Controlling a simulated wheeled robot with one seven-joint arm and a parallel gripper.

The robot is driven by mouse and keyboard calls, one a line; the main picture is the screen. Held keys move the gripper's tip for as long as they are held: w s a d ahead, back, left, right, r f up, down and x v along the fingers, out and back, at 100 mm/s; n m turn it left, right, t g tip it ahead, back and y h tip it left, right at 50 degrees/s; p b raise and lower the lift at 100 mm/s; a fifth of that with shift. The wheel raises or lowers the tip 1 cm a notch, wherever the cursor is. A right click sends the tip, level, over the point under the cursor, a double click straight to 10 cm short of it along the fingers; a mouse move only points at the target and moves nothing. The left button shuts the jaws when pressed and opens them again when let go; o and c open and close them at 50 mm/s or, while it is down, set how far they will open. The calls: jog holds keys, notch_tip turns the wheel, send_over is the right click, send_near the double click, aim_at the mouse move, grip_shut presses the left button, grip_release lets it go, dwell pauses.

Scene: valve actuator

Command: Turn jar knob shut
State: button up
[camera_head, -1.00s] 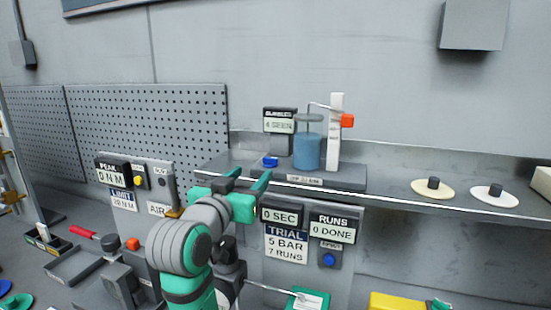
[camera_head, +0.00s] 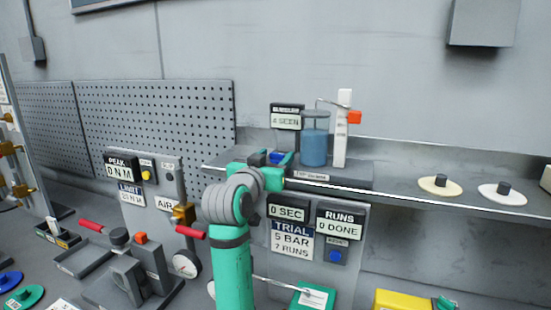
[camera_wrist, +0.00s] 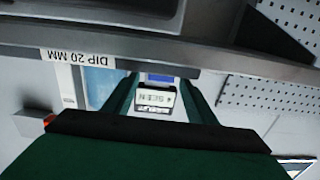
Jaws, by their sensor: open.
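The jar (camera_head: 314,148) is a clear cylinder with blue liquid on the wall shelf, and part of it shows in the upside-down wrist view (camera_wrist: 100,88). The small blue knob (camera_head: 277,158) sits on the jar's base, left of the jar. In the wrist view the blue knob (camera_wrist: 160,78) shows between my fingers, partly cut off by the base edge. My gripper (camera_head: 275,159) is open, with one finger on each side of the knob as seen from the head. Whether the fingers touch it cannot be told.
A bubble counter (camera_head: 286,117) stands behind the knob. A white post with an orange block (camera_head: 354,117) stands right of the jar. The shelf edge (camera_head: 420,199) runs right, with two round discs on it. The timer panel (camera_head: 287,213) hangs below.

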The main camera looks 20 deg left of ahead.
jog(key=shift+w+a, duration=0.1)
jog(key=c, duration=0.4)
jog(key=shift+a, duration=0.25)
jog(key=c, duration=0.7)
jog(key=shift+s+a, duration=0.15)
jog(key=shift+s, duration=0.05)
jog(key=shift+d+n+y, duration=0.5)
jog(key=shift+d+y, duration=0.05)
jog(key=shift+y, duration=0.25)
jog(key=shift+d+n+y, duration=0.25)
jog(key=shift+n+y, duration=0.35)
jog(key=shift+y, duration=0.4)
jog(key=n+y, duration=0.1)
jog(key=y, duration=0.1)
jog(key=n+g+y, duration=0.1)
jog(key=y, duration=0.1)
jog(key=n+g+y, duration=0.1)
jog(key=n, duration=0.1)
jog(key=shift+w+d+y, duration=0.15)
jog(key=shift+d+y, duration=0.25)
jog(key=shift+w+d+n+g+y, duration=0.1)
jog(key=shift+w+n+g+y, duration=0.1)
jog(key=shift+n+g+y, duration=0.5)
jog(key=shift+s+a+y, duration=0.1)
jog(key=shift+a+y, duration=0.1)
jog(key=shift+y, duration=0.1)
jog(key=shift+d, duration=0.2)
